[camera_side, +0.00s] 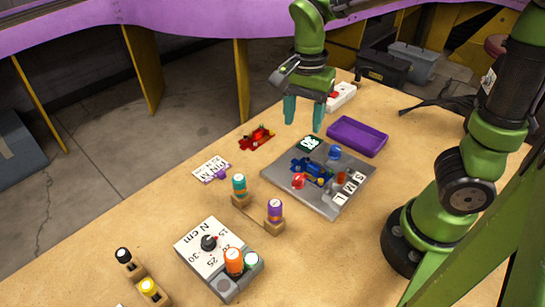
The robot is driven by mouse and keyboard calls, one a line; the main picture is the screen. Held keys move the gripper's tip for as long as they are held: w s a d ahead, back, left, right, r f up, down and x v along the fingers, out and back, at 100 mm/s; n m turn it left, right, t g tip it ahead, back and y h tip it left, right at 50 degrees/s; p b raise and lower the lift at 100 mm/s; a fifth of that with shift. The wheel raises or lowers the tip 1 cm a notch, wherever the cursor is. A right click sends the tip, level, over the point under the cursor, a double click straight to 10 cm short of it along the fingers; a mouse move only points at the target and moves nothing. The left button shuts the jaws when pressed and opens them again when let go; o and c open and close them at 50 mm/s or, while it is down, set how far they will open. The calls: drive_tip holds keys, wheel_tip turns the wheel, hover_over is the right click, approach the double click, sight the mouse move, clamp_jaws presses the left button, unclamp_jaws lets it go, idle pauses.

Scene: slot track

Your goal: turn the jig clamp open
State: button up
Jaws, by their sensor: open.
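The jig is a grey plate (337,203) lying flat on the table near the middle. A blue part (311,169) sits in its centre. A red knob (298,181) is on its left side and a blue knob (334,153) is near its far edge. Which of these is the clamp, and how it is turned, I cannot tell at this size. My gripper (303,126) points down with its two teal fingers apart and nothing between them. In the picture it is just beyond the plate's far edge, seemingly above the table and apart from the knobs.
A purple tray (356,136) lies right of the plate. A red part (257,138) and a white card (211,169) lie to its left. Capped pegs in wooden blocks (274,228) and a torque dial box (197,247) stand nearer. Bare table lies at lower right.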

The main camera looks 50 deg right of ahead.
sight(299, 177)
wheel_tip(299, 177, down, 17)
drive_tip(key=shift+r, duration=0.2)
idle(0.3)
clamp_jaws()
